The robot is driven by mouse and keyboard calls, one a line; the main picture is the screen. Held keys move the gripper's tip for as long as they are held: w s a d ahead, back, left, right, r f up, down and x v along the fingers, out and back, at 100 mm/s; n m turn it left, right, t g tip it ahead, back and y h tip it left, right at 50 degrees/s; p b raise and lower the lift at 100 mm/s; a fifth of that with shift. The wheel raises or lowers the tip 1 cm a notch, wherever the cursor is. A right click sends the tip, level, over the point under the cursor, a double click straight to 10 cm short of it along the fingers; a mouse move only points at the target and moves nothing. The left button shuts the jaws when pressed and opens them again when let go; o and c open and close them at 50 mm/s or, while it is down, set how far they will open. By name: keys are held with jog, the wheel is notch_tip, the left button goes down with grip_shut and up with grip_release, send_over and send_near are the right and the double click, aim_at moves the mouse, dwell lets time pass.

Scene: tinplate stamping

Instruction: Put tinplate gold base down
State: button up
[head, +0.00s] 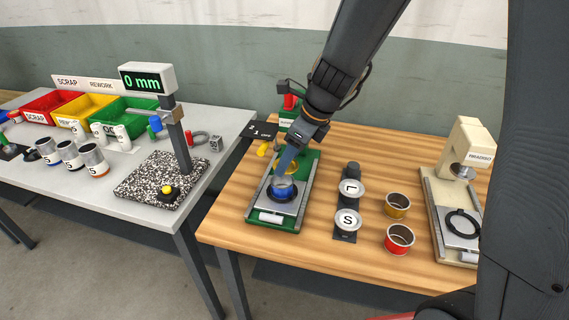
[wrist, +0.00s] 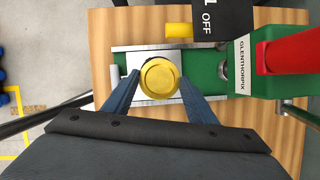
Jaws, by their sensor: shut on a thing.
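The tinplate gold base (wrist: 159,78) is a round gold disc with a raised rim. In the wrist view it sits between the two blue fingertips of my gripper (wrist: 160,84), which is shut on it. Beneath it in that view are a pale plate (wrist: 150,57) and the green bed of a press. In the head view my gripper (head: 284,172) reaches down over the green press (head: 263,228). A blue round shape (head: 283,192) shows there at the fingertips, above a dark ring. The gold base cannot be made out in the head view.
Right of the green press stand a dark rack with lids marked L (head: 351,188) and S (head: 347,220), a gold-coloured cup (head: 397,205), a red cup (head: 399,239) and a cream press (head: 471,150). A grey table with bins and a gauge (head: 147,78) stands left.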

jog(key=shift+w+a+f, duration=0.1)
jog(key=shift+w+a, duration=0.2)
jog(key=shift+a, duration=0.2)
jog(key=shift+f, duration=1.65)
jog(key=shift+f, duration=0.4)
jog(key=shift+f+b, duration=0.2)
jog(key=shift+b, duration=0.15)
jog(key=o, duration=1)
